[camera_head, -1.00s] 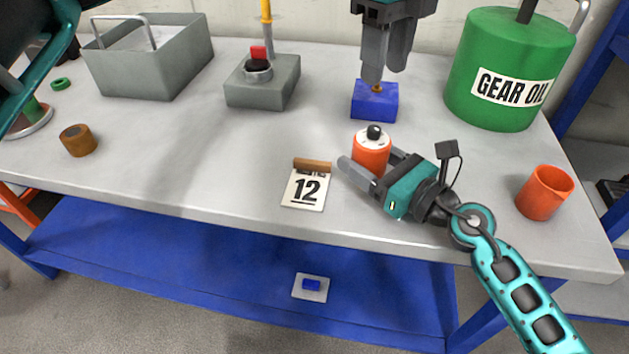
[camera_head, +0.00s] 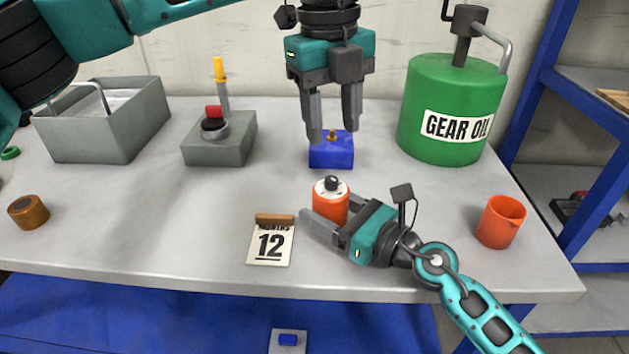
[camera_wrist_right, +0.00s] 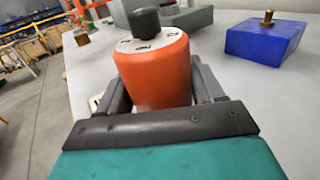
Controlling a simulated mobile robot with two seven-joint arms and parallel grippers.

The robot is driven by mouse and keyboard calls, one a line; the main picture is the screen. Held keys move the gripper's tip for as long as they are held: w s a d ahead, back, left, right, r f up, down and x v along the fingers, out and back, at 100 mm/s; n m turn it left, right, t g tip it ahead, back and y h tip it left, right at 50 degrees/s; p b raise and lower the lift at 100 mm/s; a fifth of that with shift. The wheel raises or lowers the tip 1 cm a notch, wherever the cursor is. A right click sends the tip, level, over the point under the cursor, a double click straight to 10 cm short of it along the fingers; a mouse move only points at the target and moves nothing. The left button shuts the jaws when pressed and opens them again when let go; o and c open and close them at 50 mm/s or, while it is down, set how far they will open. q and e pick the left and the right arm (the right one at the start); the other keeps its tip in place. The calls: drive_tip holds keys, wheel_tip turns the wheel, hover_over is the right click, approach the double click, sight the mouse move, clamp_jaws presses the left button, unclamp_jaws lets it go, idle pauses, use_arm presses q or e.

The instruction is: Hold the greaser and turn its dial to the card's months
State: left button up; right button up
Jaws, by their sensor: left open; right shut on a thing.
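The greaser (camera_head: 331,205) is an orange cylinder with a white dial top and a black knob (camera_head: 331,183). It stands upright on the bench. My right gripper (camera_head: 326,222) is shut on its body from the right; the right wrist view shows the greaser (camera_wrist_right: 155,75) between both fingers. The dial's marks are too small to read surely. The card (camera_head: 270,245) reads "MONTHS 12" and leans on a brown block, left of the greaser. My left gripper (camera_head: 334,138) is open and empty, pointing down, above and behind the greaser, in front of the blue block.
A blue block (camera_head: 331,155) with a brass fitting stands behind the greaser. A green gear oil can (camera_head: 450,110) and an orange cup (camera_head: 501,222) are at the right. A grey box with a red part (camera_head: 220,150), a grey bin (camera_head: 110,135) and a brown cylinder (camera_head: 28,212) are at the left.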

sight(330, 179)
use_arm(q)
drive_tip(key=s+a+m+t+h, duration=0.2)
drive_tip(key=a+m+h, duration=0.15)
drive_tip(key=m, duration=1.45)
drive_tip(key=shift+y, duration=0.25)
drive_tip(key=x, duration=0.9)
drive_tip(key=shift+w+f, duration=0.35)
drive_tip(key=shift+w, duration=0.15)
clamp_jaws()
